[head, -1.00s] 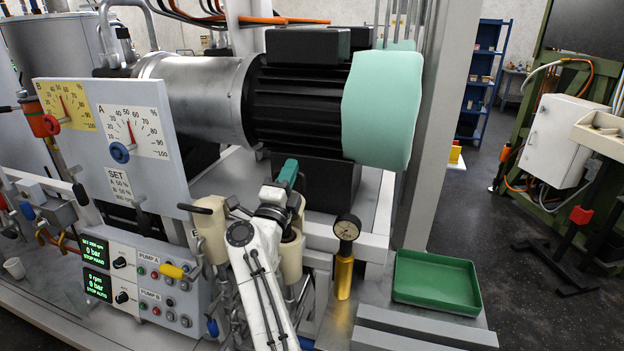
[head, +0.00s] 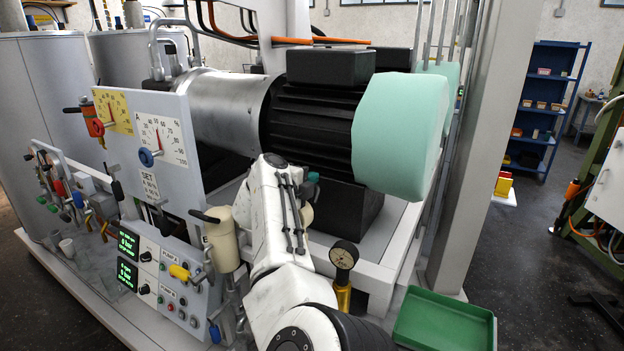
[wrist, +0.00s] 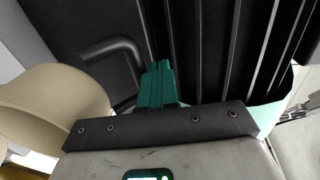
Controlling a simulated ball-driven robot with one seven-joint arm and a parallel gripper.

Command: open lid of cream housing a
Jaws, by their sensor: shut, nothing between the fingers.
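A cream housing (head: 222,240) stands right of the pump panel in the head view, with a black lever at its top. A second cream housing (head: 306,214) is mostly hidden behind my arm. My gripper (head: 313,179) is mostly hidden by my arm. In the wrist view the teal fingers of my gripper (wrist: 158,72) are together and empty. A rounded cream housing (wrist: 50,100) is left of them, apart from them. A dark bent bar (wrist: 115,46) lies beyond the fingers; what it belongs to is unclear.
The black motor (head: 318,120) with its mint end cover (head: 400,130) stands beyond my gripper. A gauge on a brass body (head: 344,256) and a green tray (head: 445,320) are right of my arm. The gauge panel (head: 150,135) is at left.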

